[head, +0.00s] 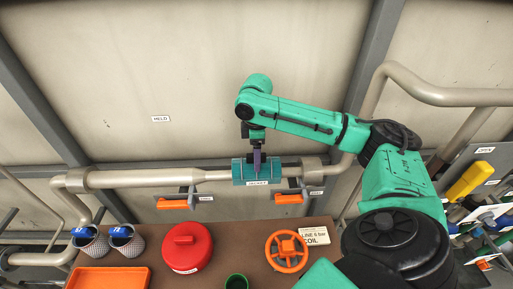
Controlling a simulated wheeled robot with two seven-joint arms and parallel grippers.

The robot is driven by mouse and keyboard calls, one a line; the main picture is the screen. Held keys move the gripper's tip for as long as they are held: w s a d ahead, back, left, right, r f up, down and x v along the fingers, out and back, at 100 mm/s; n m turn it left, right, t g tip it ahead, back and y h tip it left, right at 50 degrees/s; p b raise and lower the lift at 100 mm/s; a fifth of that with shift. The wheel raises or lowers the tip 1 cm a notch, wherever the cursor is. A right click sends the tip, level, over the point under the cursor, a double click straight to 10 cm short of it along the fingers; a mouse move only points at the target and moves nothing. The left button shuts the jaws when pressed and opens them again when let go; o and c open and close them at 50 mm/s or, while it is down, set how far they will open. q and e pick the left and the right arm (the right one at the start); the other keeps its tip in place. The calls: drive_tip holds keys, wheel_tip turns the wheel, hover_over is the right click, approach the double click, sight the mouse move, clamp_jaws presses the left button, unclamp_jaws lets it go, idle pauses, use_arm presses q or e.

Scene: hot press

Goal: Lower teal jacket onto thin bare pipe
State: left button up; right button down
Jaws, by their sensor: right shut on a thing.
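The jacket lines up with the thin bare pipe (213,175), which runs level along the wall between thicker sections and shows just left of the jacket. The jacket hides the pipe behind or under it. I cannot tell whether it rests on the pipe or is just in front of or above it. My left gripper is not in view.
Orange-handled parts (173,204) (289,198) sit below the pipe on both sides. The brown table (225,225) holds a red round container (186,247), an orange handwheel (287,251), an orange tray (113,279) and two grey cups (127,243). A tool panel (470,160) stands at right.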

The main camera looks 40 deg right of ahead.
drive_tip(key=shift+f, duration=0.45)
unclamp_jaws()
drive_tip(key=shift+r, duration=0.1)
wheel_tip(320, 180, up, 2)
drive_tip(key=shift+r+p, duration=0.1)
drive_tip(key=shift+p, duration=0.65)
drive_tip(key=shift+r, duration=3.35)
